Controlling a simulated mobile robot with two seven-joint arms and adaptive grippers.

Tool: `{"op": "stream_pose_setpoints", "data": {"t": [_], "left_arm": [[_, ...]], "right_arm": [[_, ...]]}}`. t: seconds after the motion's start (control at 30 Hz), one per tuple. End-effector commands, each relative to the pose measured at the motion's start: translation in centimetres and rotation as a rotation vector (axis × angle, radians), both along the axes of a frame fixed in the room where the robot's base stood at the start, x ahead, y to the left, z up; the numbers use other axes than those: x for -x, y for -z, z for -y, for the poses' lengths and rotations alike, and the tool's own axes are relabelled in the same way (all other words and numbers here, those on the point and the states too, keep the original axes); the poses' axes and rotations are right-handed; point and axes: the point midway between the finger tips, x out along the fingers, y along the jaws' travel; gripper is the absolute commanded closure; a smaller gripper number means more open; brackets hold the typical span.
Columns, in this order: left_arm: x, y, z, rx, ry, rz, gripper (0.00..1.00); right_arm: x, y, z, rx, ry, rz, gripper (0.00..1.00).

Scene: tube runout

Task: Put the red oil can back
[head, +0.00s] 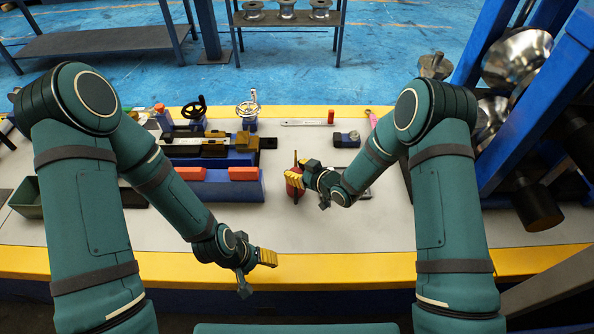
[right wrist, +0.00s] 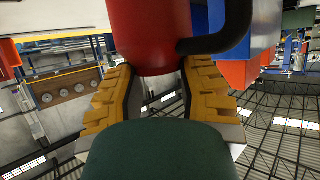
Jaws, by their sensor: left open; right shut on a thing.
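The red oil can (head: 291,191) is near the middle of the light bench top in the head view, mostly hidden by my right gripper. Its thin spout points up. My right gripper (head: 297,181) is shut on it. In the right wrist view the can (right wrist: 148,35) sits between the yellow finger pads, with its black handle (right wrist: 218,38) to the right. I cannot tell whether its base touches the bench. My left gripper (head: 257,271) is open and empty over the bench's yellow front edge.
A blue fixture (head: 217,186) with orange blocks stands left of the can. A grey tray (head: 366,193) lies partly behind my right wrist. A green bin (head: 30,198) is far left; a blue frame (head: 545,95) rises at right. The front middle of the bench is clear.

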Motion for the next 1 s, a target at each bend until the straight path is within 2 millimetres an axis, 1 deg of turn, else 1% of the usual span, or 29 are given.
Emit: {"op": "stream_pose_setpoints", "data": {"t": [0.1, 0.13, 0.17, 0.2, 0.47, 0.6, 0.77, 1.0], "left_arm": [[0.0, 0.5, 0.0, 0.000, 0.000, 0.000, 0.40], [0.0, 0.4, 0.0, 0.000, 0.000, 0.000, 0.40], [0.0, 0.3, 0.0, 0.000, 0.000, 0.000, 0.40], [0.0, 0.3, 0.0, 0.000, 0.000, 0.000, 0.40], [0.0, 0.3, 0.0, 0.000, 0.000, 0.000, 0.40], [0.0, -0.2, 0.0, 0.000, 0.000, 0.000, 0.40], [-0.1, -0.4, 0.0, 0.000, -0.002, 0.002, 0.40], [-0.2, -0.9, 0.0, -0.002, -0.004, 0.006, 0.40]], "right_arm": [[0.0, 0.3, 0.0, -0.001, 0.000, 0.001, 1.00], [0.0, 0.3, 0.0, -0.001, 0.000, -0.001, 0.51], [0.0, 0.3, 0.0, -0.001, 0.000, -0.001, 0.41], [0.0, 0.3, 0.0, -0.001, 0.000, -0.001, 0.36], [0.0, 0.2, 0.0, 0.000, 0.000, 0.000, 0.36], [0.0, -0.2, 0.0, 0.000, 0.000, 0.000, 0.36], [1.5, -1.2, 1.8, 0.000, 0.004, 0.000, 0.36], [4.9, -3.2, 5.1, -0.001, 0.004, -0.002, 0.36]]}}
